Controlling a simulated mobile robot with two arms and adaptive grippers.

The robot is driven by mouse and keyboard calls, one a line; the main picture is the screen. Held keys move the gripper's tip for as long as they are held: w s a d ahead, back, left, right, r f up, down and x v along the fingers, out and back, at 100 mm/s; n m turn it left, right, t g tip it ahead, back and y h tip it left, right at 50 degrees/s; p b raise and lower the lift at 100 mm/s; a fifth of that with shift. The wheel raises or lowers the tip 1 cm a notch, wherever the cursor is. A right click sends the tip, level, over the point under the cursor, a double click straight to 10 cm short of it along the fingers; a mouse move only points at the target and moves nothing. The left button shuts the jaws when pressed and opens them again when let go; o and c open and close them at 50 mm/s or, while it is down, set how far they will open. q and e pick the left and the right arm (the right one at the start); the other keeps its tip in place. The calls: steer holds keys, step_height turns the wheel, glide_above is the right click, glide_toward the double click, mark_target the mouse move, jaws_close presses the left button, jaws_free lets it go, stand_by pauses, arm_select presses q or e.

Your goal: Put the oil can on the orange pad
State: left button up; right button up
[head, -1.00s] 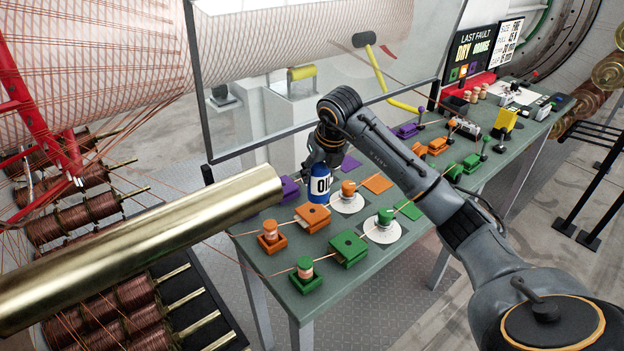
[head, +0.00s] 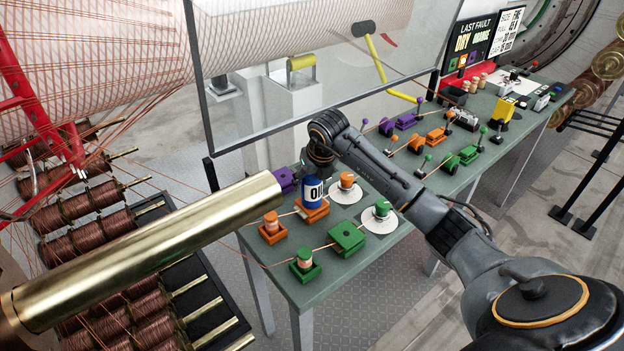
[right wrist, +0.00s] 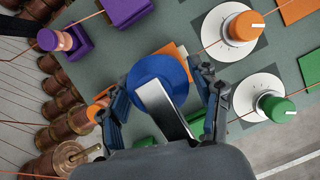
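The oil can (head: 313,193) is blue with a white OIL label and stands about upright, low over the orange block (head: 318,216). I cannot tell whether it touches the block. My right gripper (head: 318,158) is at its top. In the right wrist view, the fingers (right wrist: 163,100) lie on both sides of the blue can top (right wrist: 147,72) with its pale handle, shut on it. My left gripper is not in view.
An orange knob (head: 347,181) and a green knob (head: 382,208) on white dials stand right of the can. A green block (head: 347,239) and small spools with taut wires are nearby. A glass screen (head: 330,90) borders the table's back. A brass cylinder (head: 160,240) crosses the left foreground.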

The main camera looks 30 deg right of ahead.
steer(key=shift+r, duration=0.1)
steer(key=shift+r, duration=0.2)
steer(key=b+v, duration=0.3)
steer(key=v, duration=0.8)
steer(key=shift+s+r, duration=0.15)
steer(key=shift+r, duration=0.2)
